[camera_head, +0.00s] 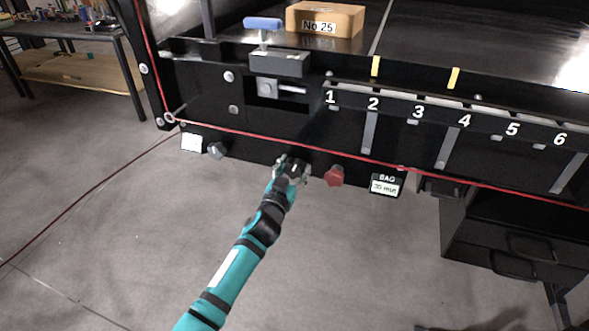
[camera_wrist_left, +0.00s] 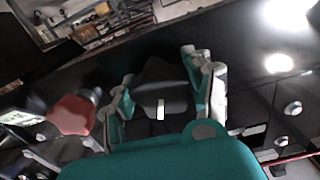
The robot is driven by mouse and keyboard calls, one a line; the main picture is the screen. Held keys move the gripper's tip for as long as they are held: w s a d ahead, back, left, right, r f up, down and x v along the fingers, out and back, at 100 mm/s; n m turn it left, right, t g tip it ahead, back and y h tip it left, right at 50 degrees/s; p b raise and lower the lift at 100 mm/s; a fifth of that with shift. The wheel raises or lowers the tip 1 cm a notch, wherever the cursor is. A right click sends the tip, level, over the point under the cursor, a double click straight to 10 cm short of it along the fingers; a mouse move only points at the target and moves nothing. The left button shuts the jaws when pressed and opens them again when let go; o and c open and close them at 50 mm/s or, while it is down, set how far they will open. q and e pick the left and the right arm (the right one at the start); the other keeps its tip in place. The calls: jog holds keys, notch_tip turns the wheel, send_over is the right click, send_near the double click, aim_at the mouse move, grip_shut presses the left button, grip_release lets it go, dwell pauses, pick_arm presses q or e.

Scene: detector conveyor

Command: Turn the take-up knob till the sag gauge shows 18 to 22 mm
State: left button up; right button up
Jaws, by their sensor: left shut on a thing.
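My left gripper (camera_head: 291,165) is at the black front panel under the conveyor, left of the red knob. In the left wrist view its fingers (camera_wrist_left: 165,95) are closed around a dark knob (camera_wrist_left: 160,85) with a white mark, seemingly the take-up knob. In the head view the gripper hides this knob. The sag gauge (camera_head: 386,185) hangs at the right and reads thirty-something mm; the last digit is unclear. My right gripper is in neither view.
The red knob (camera_head: 334,176) sits close to the right of my gripper. A grey knob (camera_head: 216,151) and a white label (camera_head: 191,142) are further left. A red cord (camera_head: 262,138) runs across the front above the gripper. A box marked No 25 (camera_head: 325,20) stands on top.

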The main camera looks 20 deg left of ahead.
pick_arm(q)
jog(key=m, duration=0.4)
jog(key=shift+a+m, duration=0.1)
jog(key=shift+m, duration=0.2)
jog(key=m, duration=0.4)
jog(key=shift+m, duration=0.3)
jog(key=m, duration=0.4)
jog(key=shift+a+r+m, duration=0.1)
jog(key=shift+m, duration=0.2)
jog(key=m+p, duration=0.1)
jog(key=m, duration=0.3)
jog(key=shift+m, duration=0.3)
jog(key=m, duration=0.4)
jog(key=shift+r+p, duration=0.2)
jog(key=shift+p, duration=0.2)
jog(key=m+p, duration=0.1)
jog(key=m, duration=0.4)
jog(key=m+p, duration=0.1)
jog(key=m, duration=0.3)
jog(key=shift+p, duration=0.35)
jog(key=shift+s+d+m+p, duration=0.15)
jog(key=shift+m+p, duration=0.45)
jog(key=shift+m, duration=1.2)
jog(key=shift+f, duration=0.1)
